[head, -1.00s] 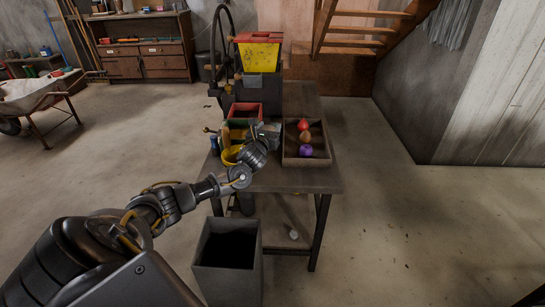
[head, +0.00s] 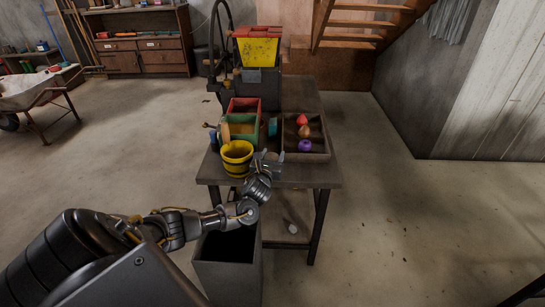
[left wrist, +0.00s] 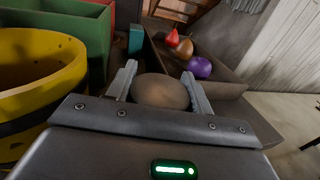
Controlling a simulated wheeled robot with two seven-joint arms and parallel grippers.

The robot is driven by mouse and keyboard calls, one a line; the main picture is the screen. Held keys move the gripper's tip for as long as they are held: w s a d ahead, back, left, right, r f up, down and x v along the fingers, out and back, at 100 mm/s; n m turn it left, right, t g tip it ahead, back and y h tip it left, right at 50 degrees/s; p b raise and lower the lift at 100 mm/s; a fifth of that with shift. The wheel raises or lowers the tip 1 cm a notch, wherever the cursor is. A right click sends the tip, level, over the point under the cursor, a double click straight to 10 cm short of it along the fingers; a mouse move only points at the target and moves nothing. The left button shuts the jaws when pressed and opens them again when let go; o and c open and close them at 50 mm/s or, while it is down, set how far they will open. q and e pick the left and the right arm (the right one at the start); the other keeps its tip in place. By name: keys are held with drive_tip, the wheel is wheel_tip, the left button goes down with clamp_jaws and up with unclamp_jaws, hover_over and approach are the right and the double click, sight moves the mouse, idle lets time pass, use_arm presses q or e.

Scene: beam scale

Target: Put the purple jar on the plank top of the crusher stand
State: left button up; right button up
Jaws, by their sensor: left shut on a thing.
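My left gripper (head: 268,163) is at the table's near side, just right of the yellow bucket (head: 237,158). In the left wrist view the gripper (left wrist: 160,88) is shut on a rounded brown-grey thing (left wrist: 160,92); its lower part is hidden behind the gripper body. A purple round thing (head: 305,146) lies in the wooden tray (head: 323,157) ahead and to the right; it also shows in the left wrist view (left wrist: 199,67). I cannot tell it as a jar. A dark machine with a yellow hopper (head: 257,53) stands at the table's back. My right gripper is not in view.
A red thing (head: 302,119) and an orange-brown thing (head: 304,131) share the tray. A green box (head: 241,128), a red box (head: 244,105) and a teal block (head: 272,127) stand left of it. A grey bin (head: 228,265) stands on the floor before the table.

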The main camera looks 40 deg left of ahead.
use_arm(q)
drive_tip(key=shift+c, duration=0.4)
drive_tip(key=o, duration=1.2)
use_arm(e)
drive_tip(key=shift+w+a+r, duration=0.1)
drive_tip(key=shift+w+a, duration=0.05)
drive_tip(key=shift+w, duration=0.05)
use_arm(q)
drive_tip(key=p+v, duration=0.1)
drive_tip(key=v, duration=1.1)
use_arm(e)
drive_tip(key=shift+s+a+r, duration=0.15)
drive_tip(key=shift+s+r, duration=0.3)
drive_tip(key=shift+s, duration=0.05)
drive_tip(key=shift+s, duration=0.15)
